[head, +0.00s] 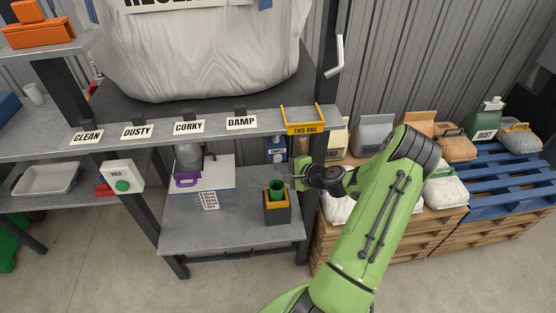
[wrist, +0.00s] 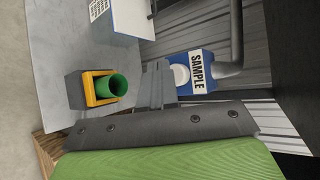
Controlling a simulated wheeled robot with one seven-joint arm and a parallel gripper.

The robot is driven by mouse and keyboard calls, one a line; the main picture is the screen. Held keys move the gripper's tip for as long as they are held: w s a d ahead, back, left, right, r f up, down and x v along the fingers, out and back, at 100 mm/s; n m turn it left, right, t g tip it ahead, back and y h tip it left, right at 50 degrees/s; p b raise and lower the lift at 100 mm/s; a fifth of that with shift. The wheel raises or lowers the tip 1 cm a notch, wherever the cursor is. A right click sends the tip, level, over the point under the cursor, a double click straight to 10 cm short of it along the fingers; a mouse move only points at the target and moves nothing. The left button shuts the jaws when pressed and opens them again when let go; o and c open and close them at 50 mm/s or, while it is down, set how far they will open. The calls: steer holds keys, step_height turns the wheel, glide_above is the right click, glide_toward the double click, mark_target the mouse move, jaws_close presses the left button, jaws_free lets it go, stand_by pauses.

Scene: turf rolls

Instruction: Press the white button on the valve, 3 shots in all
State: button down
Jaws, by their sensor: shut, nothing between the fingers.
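The valve is a blue block (head: 276,150) under the shelf in the head view, below the hanging bag. In the wrist view the valve (wrist: 201,70) carries a SAMPLE label, and its round white button (wrist: 181,75) faces the finger side. My gripper (head: 290,179) is shut and empty, in front of and a little below the valve. In the wrist view its fingers (wrist: 158,68) lie just beside the button; I cannot tell whether they touch it. A green cup (head: 275,187) stands in a yellow-topped dark holder below; it also shows in the wrist view (wrist: 112,87).
A white box with a printed list (head: 210,200) and a purple-handled item (head: 187,178) stand left of the cup. A shelf edge with signs (head: 190,128) runs above. A dark post (head: 309,215) stands right of the cup. Pallets with bags (head: 440,205) are at right.

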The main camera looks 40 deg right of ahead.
steer(key=shift+w+d, duration=0.15)
steer(key=shift+w, duration=0.15)
steer(key=shift+w+d, duration=0.35)
steer(key=shift+w, duration=0.1)
stand_by(1.2)
steer(key=shift+s+a, duration=0.55)
steer(key=shift+s, duration=0.25)
steer(key=s+a, duration=0.1)
steer(key=s, duration=0.1)
steer(key=s+a+b, duration=0.1)
steer(key=s, duration=0.1)
steer(key=shift+a, duration=0.4)
